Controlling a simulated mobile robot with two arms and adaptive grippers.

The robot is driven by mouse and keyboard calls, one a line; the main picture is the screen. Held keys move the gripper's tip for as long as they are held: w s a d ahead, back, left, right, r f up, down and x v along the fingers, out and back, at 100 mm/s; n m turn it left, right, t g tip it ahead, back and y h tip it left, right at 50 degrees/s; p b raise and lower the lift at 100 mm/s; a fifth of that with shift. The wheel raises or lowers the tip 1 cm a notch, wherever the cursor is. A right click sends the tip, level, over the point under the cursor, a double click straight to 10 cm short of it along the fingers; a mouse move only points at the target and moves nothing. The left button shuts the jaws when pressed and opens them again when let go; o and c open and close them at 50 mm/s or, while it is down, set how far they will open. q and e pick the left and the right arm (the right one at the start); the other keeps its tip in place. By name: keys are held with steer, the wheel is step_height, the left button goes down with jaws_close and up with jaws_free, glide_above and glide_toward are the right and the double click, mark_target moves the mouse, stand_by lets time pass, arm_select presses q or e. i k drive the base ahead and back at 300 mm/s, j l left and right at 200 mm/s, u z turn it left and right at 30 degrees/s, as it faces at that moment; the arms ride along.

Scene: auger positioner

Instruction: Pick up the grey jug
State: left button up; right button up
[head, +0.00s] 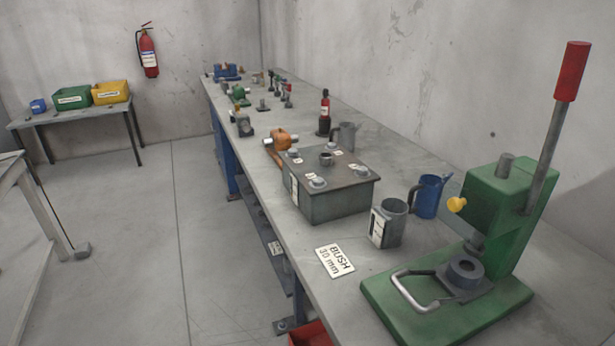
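A grey jug (389,224) with a white label on its side stands upright on the long workbench (300,235), between the grey metal box and the green press. A blue jug (428,197) stands just behind it to the right. A second grey vessel with a spout (347,134) stands farther back, behind the metal box, which partly hides its base. Neither of my grippers shows in the head view.
A green press (510,215) with a red-tipped lever stands at the near right. A grey metal box (333,200) and a "BUSH 30 mm" card (335,261) lie left of the labelled jug. Small tools stand farther back.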

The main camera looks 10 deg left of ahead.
mark_target(346, 131)
steer(key=i+j+z, duration=0.15)
steer(key=j, duration=0.25)
steer(key=i+j+z, duration=0.15)
steer(key=j, duration=0.3)
steer(key=i+j+z, duration=0.15)
steer(key=j, duration=0.35)
steer(key=i+j+z, duration=0.15)
steer(key=j, duration=0.3)
steer(key=i+j+z, duration=0.15)
steer(key=j, duration=0.35)
steer(key=i+j+z, duration=0.15)
steer(key=j, duration=0.35)
